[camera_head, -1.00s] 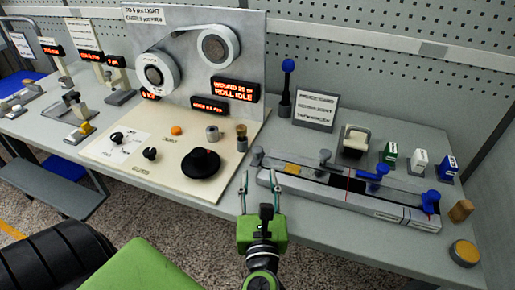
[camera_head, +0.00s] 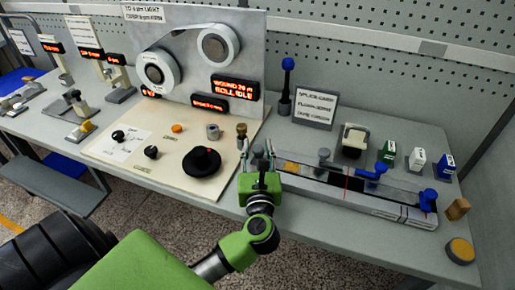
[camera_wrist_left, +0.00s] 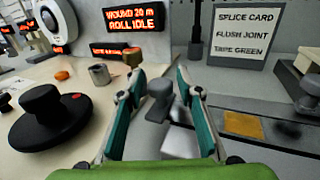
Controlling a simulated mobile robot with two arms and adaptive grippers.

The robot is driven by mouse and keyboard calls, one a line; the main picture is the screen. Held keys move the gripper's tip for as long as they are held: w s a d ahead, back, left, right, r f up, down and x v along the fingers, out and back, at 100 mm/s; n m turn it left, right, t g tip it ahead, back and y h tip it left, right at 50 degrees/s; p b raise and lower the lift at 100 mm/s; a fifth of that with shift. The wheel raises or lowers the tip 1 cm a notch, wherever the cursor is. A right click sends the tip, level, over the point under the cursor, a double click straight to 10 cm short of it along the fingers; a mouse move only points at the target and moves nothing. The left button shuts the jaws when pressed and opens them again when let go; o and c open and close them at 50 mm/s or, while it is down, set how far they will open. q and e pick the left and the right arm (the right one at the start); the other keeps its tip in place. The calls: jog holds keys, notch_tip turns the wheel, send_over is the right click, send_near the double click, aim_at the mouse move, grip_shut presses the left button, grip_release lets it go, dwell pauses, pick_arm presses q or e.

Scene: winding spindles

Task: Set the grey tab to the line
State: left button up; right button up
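A splicing rail (camera_head: 392,209) lies along the bench, with a red line (camera_head: 347,182) across its middle. The grey tab (camera_wrist_left: 158,100) is at the rail's left end; in the wrist view it shows between and beyond my fingers. In the head view my fingers partly hide it. My left gripper (camera_head: 257,151) is open at that end, with its teal fingers (camera_wrist_left: 160,80) apart on either side of the tab. I cannot tell whether either finger touches it. A blue tab (camera_head: 428,199) is at the rail's right end. My right gripper is not in view.
On the rail are a yellow pad (camera_head: 291,168), a grey knob (camera_head: 323,157) and a blue lever (camera_head: 375,171). A black dial (camera_head: 203,160) and a brass-topped post (camera_head: 242,134) stand left of my gripper. A splice card (camera_head: 315,107) stands behind.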

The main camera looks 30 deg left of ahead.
aim_at(276, 154)
pick_arm(q)
grip_shut()
jog(key=shift+w+d+f+b, duration=0.1)
jog(key=shift+w+d+b, duration=0.1)
jog(key=shift+d, duration=0.65)
jog(key=shift+w+d+r+b, duration=0.1)
jog(key=shift+w+d+b, duration=0.15)
jog(key=shift+d, duration=0.65)
jog(key=shift+w+d+f+b, duration=0.1)
jog(key=shift+w+d+b, duration=0.1)
jog(key=shift+d, duration=0.65)
jog(key=shift+o, duration=1.8)
grip_release()
jog(key=shift+d, duration=0.1)
jog(key=shift+s, duration=0.1)
jog(key=shift+s+d, duration=0.2)
jog(key=shift+s, duration=0.05)
jog(key=v, duration=1.1)
jog(key=shift+s+d, duration=0.1)
